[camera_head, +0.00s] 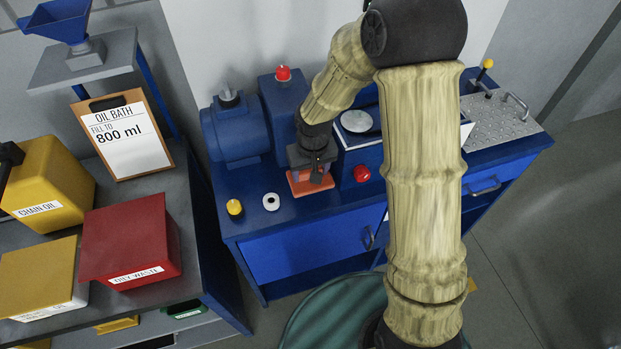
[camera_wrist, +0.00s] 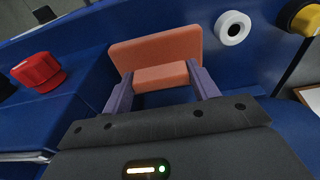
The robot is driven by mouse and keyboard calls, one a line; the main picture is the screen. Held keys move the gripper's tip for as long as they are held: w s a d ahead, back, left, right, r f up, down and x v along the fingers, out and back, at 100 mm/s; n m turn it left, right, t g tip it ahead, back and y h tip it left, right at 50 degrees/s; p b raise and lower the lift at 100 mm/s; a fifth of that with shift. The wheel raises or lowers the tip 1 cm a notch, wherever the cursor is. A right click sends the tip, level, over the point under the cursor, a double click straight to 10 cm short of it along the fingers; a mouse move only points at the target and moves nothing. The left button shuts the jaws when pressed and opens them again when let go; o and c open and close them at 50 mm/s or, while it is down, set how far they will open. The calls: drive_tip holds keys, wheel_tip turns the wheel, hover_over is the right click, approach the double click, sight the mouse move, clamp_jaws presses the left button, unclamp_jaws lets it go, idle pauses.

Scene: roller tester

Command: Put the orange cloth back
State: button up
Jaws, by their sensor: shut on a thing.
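The orange cloth (camera_head: 300,186) is at the front of the blue workbench, below my gripper (camera_head: 318,172). In the wrist view the cloth (camera_wrist: 155,50) shows as a flat orange slab with a raised part between my two fingers. My gripper (camera_wrist: 160,88) is shut on this raised part. The cloth appears to be at or just above the bench top; I cannot tell whether it touches.
A white ring (camera_head: 271,201) and a yellow knob (camera_head: 234,207) are left of the cloth. A red knob (camera_head: 362,173) is to its right, and a blue motor (camera_head: 235,130) stands behind. A red oily waste box (camera_head: 130,240) is on the left table.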

drive_tip(key=shift+f, duration=1.85)
drive_tip(key=shift+f, duration=0.15)
drive_tip(key=o, duration=0.9)
drive_tip(key=shift+o, duration=0.2)
wheel_tip(320, 180, up, 12)
drive_tip(key=s, duration=0.1)
drive_tip(key=shift+s+d+p, duration=0.2)
drive_tip(key=shift+p, duration=0.1)
